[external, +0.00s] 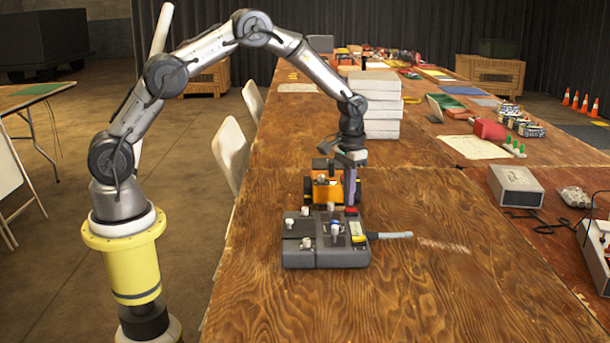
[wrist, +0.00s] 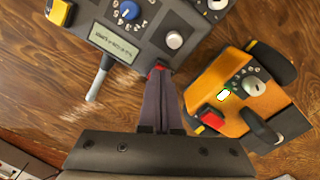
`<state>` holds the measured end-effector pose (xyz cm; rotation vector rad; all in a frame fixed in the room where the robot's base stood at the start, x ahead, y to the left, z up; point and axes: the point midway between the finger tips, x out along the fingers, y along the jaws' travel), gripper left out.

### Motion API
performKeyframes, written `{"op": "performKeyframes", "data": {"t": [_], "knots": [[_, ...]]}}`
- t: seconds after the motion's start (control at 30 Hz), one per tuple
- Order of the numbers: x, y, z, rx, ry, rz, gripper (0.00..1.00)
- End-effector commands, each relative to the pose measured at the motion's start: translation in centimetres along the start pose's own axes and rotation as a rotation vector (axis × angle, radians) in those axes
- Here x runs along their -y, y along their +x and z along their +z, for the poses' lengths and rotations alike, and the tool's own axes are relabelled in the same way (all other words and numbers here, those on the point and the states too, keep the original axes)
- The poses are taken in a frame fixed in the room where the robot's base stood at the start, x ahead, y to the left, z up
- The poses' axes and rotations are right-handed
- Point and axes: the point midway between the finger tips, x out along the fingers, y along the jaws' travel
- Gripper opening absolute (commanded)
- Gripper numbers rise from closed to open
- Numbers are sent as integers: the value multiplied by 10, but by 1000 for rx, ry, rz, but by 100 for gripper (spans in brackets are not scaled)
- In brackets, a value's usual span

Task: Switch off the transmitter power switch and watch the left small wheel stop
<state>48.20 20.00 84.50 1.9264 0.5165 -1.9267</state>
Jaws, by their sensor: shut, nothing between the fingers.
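The transmitter (external: 318,255) is a dark grey box with pale knobs and a stubby antenna (external: 392,235), flat on the wooden table. In the wrist view its panel (wrist: 150,55) shows a blue knob (wrist: 128,11), a pale knob (wrist: 174,40) and a label plate (wrist: 114,43). A small red part (wrist: 155,72), possibly the power switch, sits at its edge. My gripper (wrist: 158,74) is shut and empty, its tips at this red part; contact is unclear. The orange vehicle (external: 322,189) stands behind the transmitter. Its dark wheels (wrist: 275,62) show partly; whether one turns cannot be told.
The vehicle's orange body (wrist: 230,100) is close to the right of my fingers in the wrist view. A white stack (external: 380,105) stands farther back. A grey box (external: 516,187) sits at the right. The table front is clear.

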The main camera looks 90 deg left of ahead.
Motion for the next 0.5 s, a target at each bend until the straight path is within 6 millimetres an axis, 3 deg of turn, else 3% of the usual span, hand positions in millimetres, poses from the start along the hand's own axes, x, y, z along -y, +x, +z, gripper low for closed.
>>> {"op": "performKeyframes", "data": {"t": [0.5], "knots": [[0,7,0,-1,0,0,0]]}}
